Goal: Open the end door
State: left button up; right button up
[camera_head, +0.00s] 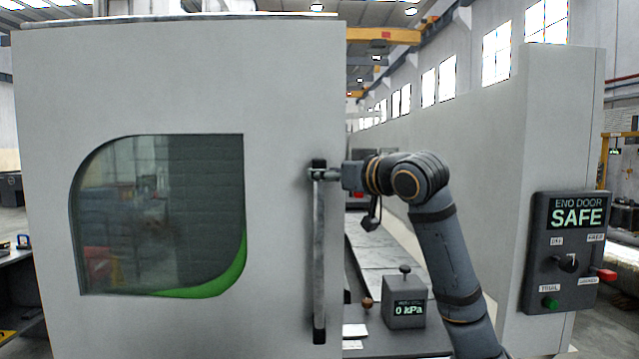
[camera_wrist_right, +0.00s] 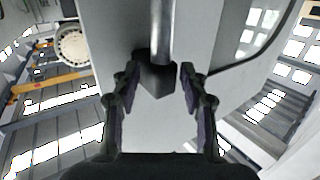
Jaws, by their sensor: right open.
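The end door (camera_head: 285,80) is a large light-grey panel with a dark window (camera_head: 160,215) edged in green. Its vertical bar handle (camera_head: 319,255) runs down near its right edge, with dark mounts at top and bottom. My right gripper (camera_head: 320,174) is at the handle's upper end. In the right wrist view my right gripper (camera_wrist_right: 158,75) is open, one finger on each side of the handle's dark end mount (camera_wrist_right: 156,80), with the metal bar (camera_wrist_right: 161,25) rising beyond. I cannot tell whether the fingers touch it. My left gripper is out of view.
A control panel (camera_head: 568,245) reading "END DOOR SAFE" is on a grey housing (camera_head: 560,120) at right. A small gauge box (camera_head: 404,311) reading "0 kPa" stands behind my right arm. A gap right of the door's edge shows a bench and the hall.

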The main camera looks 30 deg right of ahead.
jog(key=s+b, duration=0.5)
jog(key=s, duration=0.4)
jog(key=shift+d+f, duration=0.15)
jog(key=shift+f, duration=0.1)
jog(key=shift+w, duration=0.1)
jog(key=shift+f, duration=0.1)
dwell(0.6)
